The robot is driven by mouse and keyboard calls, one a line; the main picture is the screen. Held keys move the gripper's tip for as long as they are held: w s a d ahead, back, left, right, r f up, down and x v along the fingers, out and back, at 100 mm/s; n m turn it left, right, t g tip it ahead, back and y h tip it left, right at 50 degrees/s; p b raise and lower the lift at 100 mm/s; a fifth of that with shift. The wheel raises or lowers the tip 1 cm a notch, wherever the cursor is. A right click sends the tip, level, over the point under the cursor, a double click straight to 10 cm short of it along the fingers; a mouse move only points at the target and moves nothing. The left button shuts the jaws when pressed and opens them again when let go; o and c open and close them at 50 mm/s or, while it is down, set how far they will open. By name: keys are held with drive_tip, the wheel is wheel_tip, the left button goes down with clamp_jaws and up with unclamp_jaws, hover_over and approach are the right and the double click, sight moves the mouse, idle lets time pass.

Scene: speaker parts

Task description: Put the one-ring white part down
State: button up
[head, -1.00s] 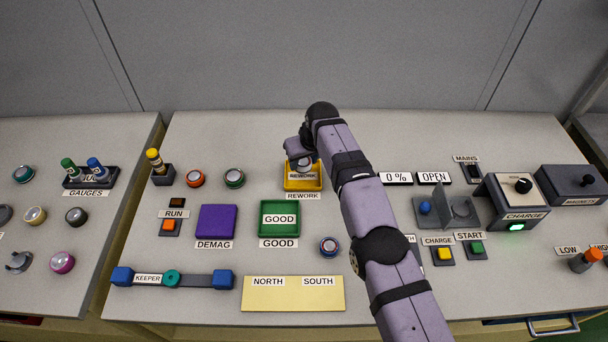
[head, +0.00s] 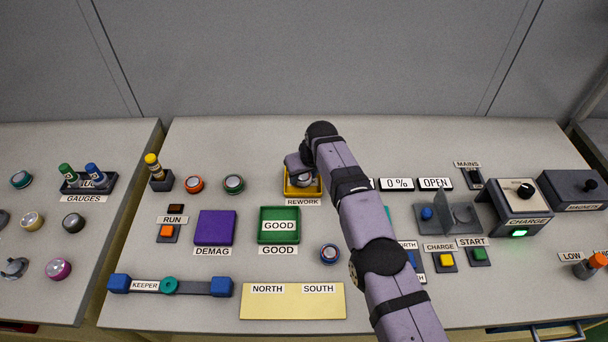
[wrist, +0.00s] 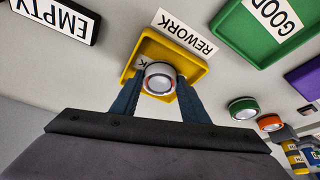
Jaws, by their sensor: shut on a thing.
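My gripper (wrist: 160,88) is shut on a round white-grey part (wrist: 158,78) with a pale top and a reddish ring, seen between the two fingers in the wrist view. The part is over or in the yellow REWORK tray (wrist: 190,72); whether it touches the tray floor I cannot tell. In the head view my gripper (head: 301,178) is low at the yellow tray (head: 290,193) and hides most of the part and the tray's inside label.
The green GOOD tray (head: 266,238) and purple DEMAG pad (head: 214,228) stand in front and to the left. Round parts with orange (head: 194,184) and green (head: 233,184) rings sit left of the yellow tray. Another round part (head: 330,253) lies in front.

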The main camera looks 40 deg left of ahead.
drive_tip(key=o, duration=1.2)
drive_tip(key=shift+f, duration=0.1)
drive_tip(key=shift+v, duration=1)
drive_tip(key=shift+b+v, duration=1)
drive_tip(key=shift+v, duration=4.15)
drive_tip(key=shift+w, duration=0.15)
